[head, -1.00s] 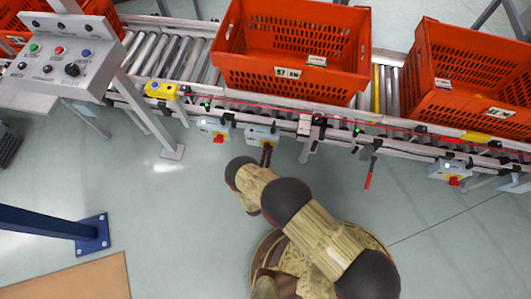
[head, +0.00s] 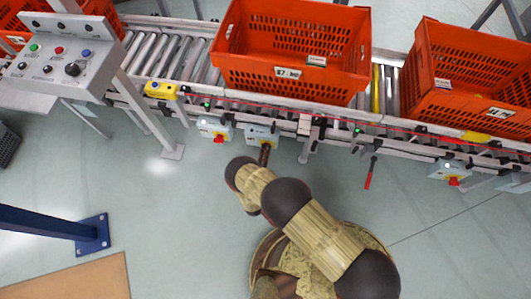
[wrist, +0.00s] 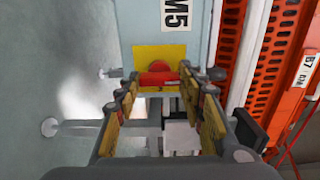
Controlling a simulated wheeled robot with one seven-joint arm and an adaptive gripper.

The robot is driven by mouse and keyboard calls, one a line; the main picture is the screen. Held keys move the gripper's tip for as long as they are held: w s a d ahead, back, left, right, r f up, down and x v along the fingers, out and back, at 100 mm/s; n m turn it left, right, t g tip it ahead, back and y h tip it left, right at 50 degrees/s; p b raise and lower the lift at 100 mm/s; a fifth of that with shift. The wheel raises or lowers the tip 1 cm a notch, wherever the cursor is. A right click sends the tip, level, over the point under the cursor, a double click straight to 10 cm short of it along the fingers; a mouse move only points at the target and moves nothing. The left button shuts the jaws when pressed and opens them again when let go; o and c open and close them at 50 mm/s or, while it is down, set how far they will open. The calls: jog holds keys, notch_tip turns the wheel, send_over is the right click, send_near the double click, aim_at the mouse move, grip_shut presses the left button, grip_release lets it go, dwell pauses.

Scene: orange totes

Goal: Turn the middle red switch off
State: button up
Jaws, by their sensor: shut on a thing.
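The middle switch is a red handle (wrist: 158,78) on a yellow plate (wrist: 158,52), on a grey-blue box marked M5 in the wrist view. In the head view its box (head: 259,132) hangs on the conveyor's near side, with the handle mostly hidden behind my fingers. My gripper (head: 265,150) reaches up to this box, and in the wrist view its two fingers (wrist: 160,84) stand on either side of the red handle, shut on it. The handle lies crosswise in the wrist view.
Similar red switches sit on boxes to the left (head: 218,139) and far right (head: 453,181). Orange totes (head: 290,85) stand on the roller conveyor (head: 165,55). A button panel (head: 62,58) is at upper left. A red-handled lever (head: 369,175) hangs right of my gripper. Open floor lies below.

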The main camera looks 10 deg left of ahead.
jog(key=o, duration=1.2)
jog(key=s, duration=1.2)
jog(key=shift+d, duration=0.15)
